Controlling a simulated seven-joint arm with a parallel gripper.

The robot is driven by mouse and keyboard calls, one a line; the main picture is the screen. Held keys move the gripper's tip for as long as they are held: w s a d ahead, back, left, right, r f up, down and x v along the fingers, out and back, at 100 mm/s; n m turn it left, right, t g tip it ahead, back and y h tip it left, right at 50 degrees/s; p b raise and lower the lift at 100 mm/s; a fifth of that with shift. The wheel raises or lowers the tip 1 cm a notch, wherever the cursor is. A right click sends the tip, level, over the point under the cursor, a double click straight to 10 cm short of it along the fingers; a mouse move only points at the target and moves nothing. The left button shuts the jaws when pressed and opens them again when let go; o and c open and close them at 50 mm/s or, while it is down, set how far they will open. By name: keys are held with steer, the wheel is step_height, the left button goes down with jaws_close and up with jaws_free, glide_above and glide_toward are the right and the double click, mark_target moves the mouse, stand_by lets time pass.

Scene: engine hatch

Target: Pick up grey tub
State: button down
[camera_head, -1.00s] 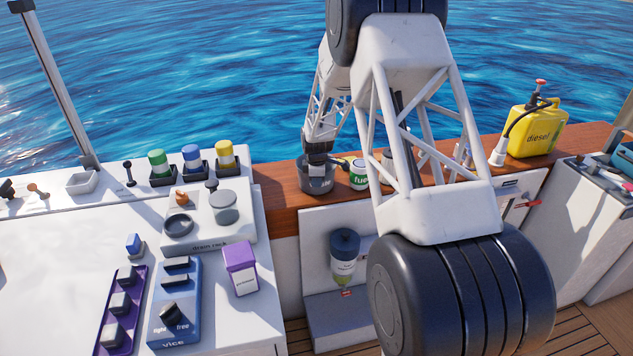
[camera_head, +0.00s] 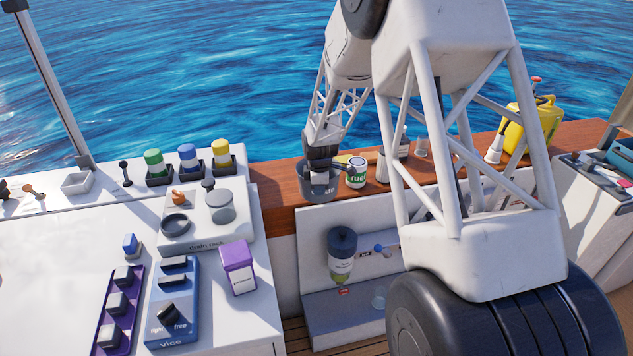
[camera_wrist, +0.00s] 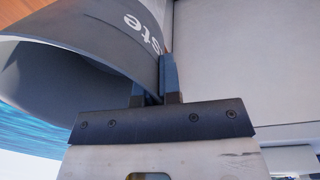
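My gripper (camera_head: 322,162) reaches down to the tub from above. In the wrist view my gripper (camera_wrist: 158,88) has one finger inside the rim and one outside, close together with the tub's wall between them. The inner finger is partly hidden. I cannot tell whether the tub's base touches the ledge.
A yellow diesel can (camera_head: 533,128) is further right on the ledge (camera_head: 283,185). A dark-capped bottle (camera_head: 341,255) is below. The white worktop at left holds a drain rack (camera_head: 235,232) and blue vice (camera_head: 173,305). Sea lies behind.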

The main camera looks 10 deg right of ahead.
steer(key=shift+s+a+r, duration=0.1)
steer(key=shift+s+r, duration=0.05)
steer(key=shift+s, duration=1.25)
steer(key=shift+s+a+r, duration=0.1)
steer(key=shift+s+r, duration=0.05)
steer(key=shift+s, duration=1.2)
